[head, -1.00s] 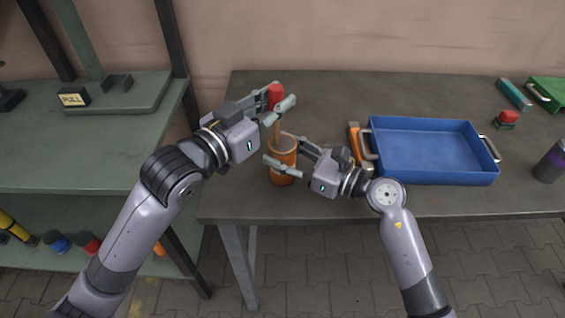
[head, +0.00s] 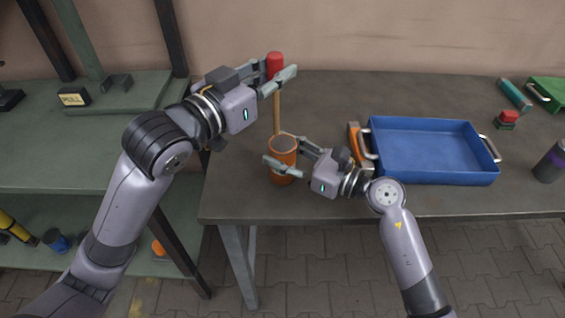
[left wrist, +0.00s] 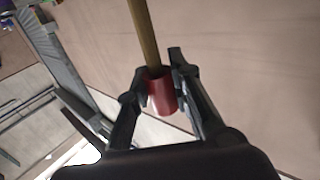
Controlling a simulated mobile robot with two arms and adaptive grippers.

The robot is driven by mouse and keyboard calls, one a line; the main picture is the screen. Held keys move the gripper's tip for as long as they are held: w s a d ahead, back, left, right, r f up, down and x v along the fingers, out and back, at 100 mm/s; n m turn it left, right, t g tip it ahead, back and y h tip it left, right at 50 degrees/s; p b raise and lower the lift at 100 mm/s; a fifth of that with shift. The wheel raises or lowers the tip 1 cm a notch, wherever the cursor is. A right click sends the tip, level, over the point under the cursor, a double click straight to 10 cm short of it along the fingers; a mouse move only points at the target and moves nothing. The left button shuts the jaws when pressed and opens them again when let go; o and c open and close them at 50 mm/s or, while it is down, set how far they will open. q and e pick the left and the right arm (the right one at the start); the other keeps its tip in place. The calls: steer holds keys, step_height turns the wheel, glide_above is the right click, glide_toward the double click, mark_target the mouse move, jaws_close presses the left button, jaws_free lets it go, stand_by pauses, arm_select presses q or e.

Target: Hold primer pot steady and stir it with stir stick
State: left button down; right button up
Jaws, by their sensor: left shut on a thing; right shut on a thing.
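The stir stick has a red handle (head: 275,64) and a thin wooden shaft (head: 277,112). My left gripper (head: 279,72) is shut on the red handle and holds the stick upright above the pot. The left wrist view shows the red handle (left wrist: 161,92) between the two fingers. The stick's lower end is at the back rim of the primer pot in the picture; I cannot tell whether it is inside or just above. The orange-brown primer pot (head: 283,174) stands upright on the table, its dark contents showing. My right gripper (head: 274,147) is shut around the pot's sides.
A blue tray (head: 430,181) with side handles stands right of my right gripper, an orange thing (head: 354,140) at its left edge. A dark can (head: 551,163) and a red-topped thing (head: 506,118) lie further right. Green shelving (head: 80,145) is on the left. The table's back is clear.

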steer(key=o, duration=1.4)
